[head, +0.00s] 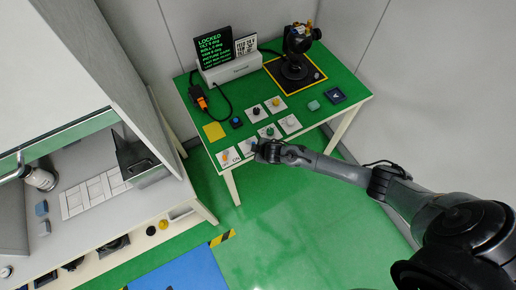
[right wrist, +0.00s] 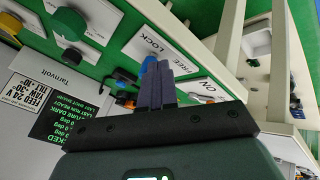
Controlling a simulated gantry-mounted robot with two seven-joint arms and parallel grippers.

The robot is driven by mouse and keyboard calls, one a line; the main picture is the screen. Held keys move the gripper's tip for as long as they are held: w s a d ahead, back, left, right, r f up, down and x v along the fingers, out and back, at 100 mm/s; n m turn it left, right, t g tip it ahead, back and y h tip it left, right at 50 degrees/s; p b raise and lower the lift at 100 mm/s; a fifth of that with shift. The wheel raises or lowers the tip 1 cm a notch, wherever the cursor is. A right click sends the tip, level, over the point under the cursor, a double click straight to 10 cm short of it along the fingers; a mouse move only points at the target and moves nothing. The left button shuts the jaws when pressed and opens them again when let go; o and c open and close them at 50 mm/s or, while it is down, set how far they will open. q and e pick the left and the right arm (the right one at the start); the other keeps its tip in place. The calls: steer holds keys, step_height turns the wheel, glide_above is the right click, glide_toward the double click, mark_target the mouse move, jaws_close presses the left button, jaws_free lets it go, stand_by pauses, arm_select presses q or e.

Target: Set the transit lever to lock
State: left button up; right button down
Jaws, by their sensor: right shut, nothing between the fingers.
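The plate marked LOCK and FREE (right wrist: 165,42) lies on the green table, with a blue knob or lever tip (right wrist: 149,64) beside my fingers in the right wrist view. In the head view its blue part (head: 250,142) shows just left of my right gripper (head: 258,151). My right gripper, also in the right wrist view (right wrist: 156,82), is shut and empty, its fingertips over the plate close to the blue part. I cannot tell whether they touch. The fingers hide part of the lever, so its setting is unclear. My left gripper is out of view.
An ON plate (head: 228,157) with an orange part is at the table's near left corner. Several knob plates, one with a green knob (head: 269,131), lie behind my gripper. Farther back are a screen reading LOCKED (head: 212,50) and a black gimbal device (head: 295,66).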

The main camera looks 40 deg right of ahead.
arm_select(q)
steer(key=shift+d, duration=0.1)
arm_select(e)
steer(key=shift+w+a, duration=0.1)
steer(key=shift+w, duration=0.1)
arm_select(q)
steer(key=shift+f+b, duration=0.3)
steer(key=shift+b, duration=0.05)
arm_select(e)
steer(key=shift+w+a, duration=0.3)
steer(key=shift+w, duration=0.2)
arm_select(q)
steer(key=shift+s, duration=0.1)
arm_select(e)
steer(key=shift+s+a+r+p, duration=0.15)
steer(key=shift+s+a+p, duration=0.1)
steer(key=shift+a+p, duration=0.1)
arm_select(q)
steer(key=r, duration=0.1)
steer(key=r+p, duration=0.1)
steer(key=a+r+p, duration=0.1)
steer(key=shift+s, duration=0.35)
arm_select(e)
steer(key=s+a+r, duration=0.2)
steer(key=s+r, duration=0.5)
steer(key=s, duration=0.1)
steer(key=shift+s+r, duration=0.3)
steer(key=shift+s, duration=0.1)
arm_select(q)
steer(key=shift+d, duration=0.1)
